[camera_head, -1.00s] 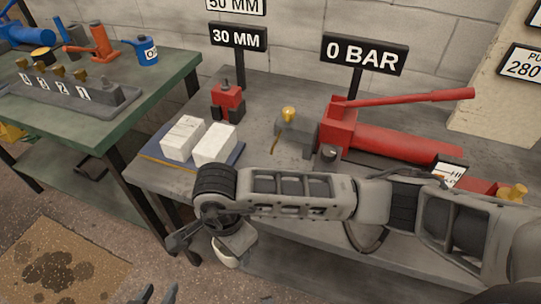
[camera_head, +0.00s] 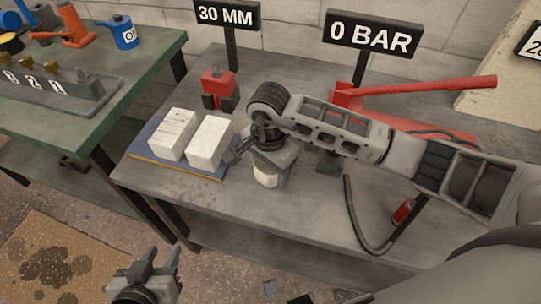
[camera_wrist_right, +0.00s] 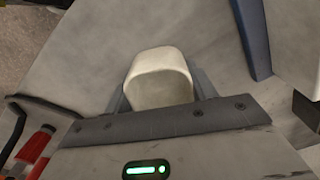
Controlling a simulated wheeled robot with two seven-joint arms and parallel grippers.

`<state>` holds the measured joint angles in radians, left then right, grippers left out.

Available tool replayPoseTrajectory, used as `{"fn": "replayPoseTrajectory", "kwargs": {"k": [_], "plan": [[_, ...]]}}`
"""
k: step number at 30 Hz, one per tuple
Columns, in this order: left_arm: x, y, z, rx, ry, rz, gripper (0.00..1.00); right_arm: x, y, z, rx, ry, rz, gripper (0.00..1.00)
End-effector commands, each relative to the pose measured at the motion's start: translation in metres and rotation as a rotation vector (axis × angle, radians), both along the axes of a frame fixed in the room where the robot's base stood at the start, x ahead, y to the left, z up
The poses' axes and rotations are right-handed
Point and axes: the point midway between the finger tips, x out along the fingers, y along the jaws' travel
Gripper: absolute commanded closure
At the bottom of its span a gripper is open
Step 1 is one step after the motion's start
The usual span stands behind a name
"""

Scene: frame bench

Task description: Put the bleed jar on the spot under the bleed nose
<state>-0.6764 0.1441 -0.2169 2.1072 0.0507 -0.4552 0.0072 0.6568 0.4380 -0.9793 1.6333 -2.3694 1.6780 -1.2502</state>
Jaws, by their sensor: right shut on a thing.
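The bleed jar, a cream-white vessel (camera_wrist_right: 158,78), sits between the fingers of my right gripper in the right wrist view. In the head view its pale lower part (camera_head: 266,180) shows under my right gripper (camera_head: 268,166), which is shut on it over the front middle of the bench. I cannot tell whether the jar touches the bench top. The bleed nose and the spot under it cannot be made out; my right arm covers that area. My left gripper (camera_head: 162,256) is open and empty, low in front of the bench.
Two white blocks (camera_head: 209,142) on a blue plate lie left of the right gripper. A red jack (camera_head: 219,88) stands behind them. The red pump handle (camera_head: 430,88) and a dark hose (camera_head: 355,222) lie to the right. Bare bench top (camera_head: 195,190) shows in front.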

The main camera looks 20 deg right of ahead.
Motion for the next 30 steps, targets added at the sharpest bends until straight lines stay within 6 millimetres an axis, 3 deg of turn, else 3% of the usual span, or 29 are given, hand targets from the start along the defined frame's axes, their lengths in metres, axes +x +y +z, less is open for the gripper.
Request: {"fn": "replayPoseTrajectory", "kwargs": {"k": [3, 16, 17, 19, 30], "plan": [[0.0006, -0.0002, 0.0003, -0.002, -0.003, 0.000, 0.64, 0.0054, -0.0077, -0.0005, 0.000, 0.000, 0.002, 0.67], [0.0014, -0.0010, -0.0028, -0.009, -0.007, 0.001, 0.64, 0.0061, -0.0049, -0.0102, 0.000, -0.001, 0.009, 0.67], [0.0016, -0.0011, -0.0011, -0.011, -0.008, 0.001, 0.64, 0.0059, -0.0049, -0.0091, 0.000, -0.001, 0.009, 0.38], [0.0018, -0.0010, 0.0004, -0.011, -0.010, 0.001, 0.64, 0.0057, -0.0048, -0.0085, 0.001, -0.001, 0.009, 0.22], [0.0022, -0.0007, 0.0053, -0.008, -0.012, 0.001, 0.64, 0.0060, -0.0045, -0.0025, 0.001, -0.002, 0.009, 0.22]]}}
